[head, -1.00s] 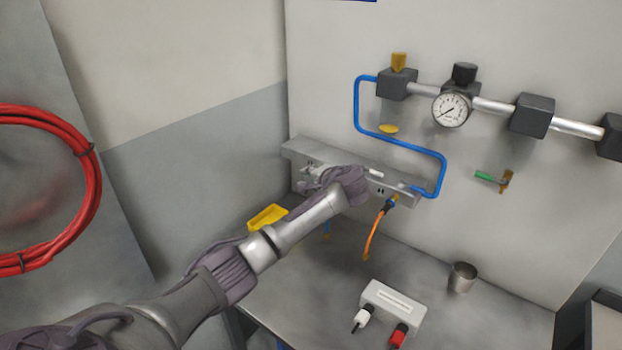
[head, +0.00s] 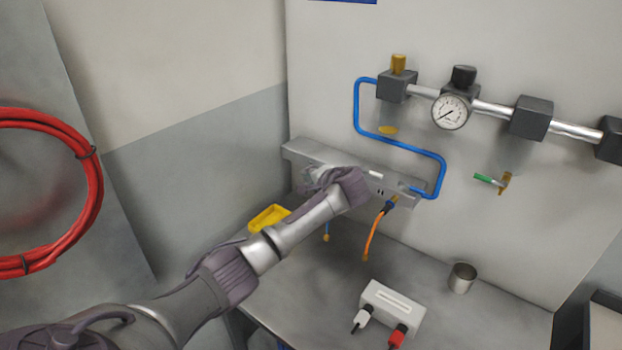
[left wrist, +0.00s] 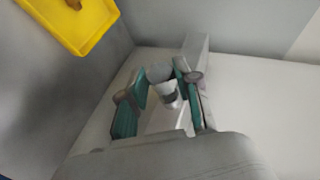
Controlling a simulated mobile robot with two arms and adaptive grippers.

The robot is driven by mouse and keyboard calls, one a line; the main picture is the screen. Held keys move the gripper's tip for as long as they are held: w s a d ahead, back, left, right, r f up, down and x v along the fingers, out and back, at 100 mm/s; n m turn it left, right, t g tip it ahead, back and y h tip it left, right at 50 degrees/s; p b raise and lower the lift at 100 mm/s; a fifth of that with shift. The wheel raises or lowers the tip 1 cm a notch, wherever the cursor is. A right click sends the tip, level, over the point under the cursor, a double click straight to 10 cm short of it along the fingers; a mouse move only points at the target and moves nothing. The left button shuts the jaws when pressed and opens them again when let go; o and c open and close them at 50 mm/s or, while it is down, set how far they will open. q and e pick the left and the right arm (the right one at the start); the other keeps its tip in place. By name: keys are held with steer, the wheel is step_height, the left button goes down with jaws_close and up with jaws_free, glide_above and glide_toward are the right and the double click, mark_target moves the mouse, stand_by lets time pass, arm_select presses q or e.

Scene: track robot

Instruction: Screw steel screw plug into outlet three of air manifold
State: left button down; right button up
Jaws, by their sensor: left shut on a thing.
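The air manifold (head: 405,190) is a long grey metal bar on the back wall, with ports along its front. My left gripper (head: 312,178) is in front of its left half and hides part of it. In the left wrist view the teal fingers of my left gripper (left wrist: 162,88) are shut on a small grey-white cylindrical piece, which looks like the steel screw plug (left wrist: 168,96). In the head view my gripper hides the plug. I cannot tell whether the plug touches an outlet, or which one it faces. My right gripper is not in view.
A blue pipe (head: 402,146) runs from the manifold's right end up to the regulator line with a gauge (head: 450,111). An orange hose (head: 373,236) hangs below.

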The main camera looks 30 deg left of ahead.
arm_select(q)
steer(key=shift+w+f+b, duration=0.1)
steer(key=shift+w+b, duration=0.15)
steer(key=shift+b, duration=0.05)
steer(key=shift+w+d+b, duration=0.1)
steer(key=shift+w+b, duration=0.65)
steer(key=shift+w, duration=0.1)
steer(key=c, duration=0.7)
jaws_free()
steer(key=shift+c, duration=0.2)
steer(key=v, duration=1.2)
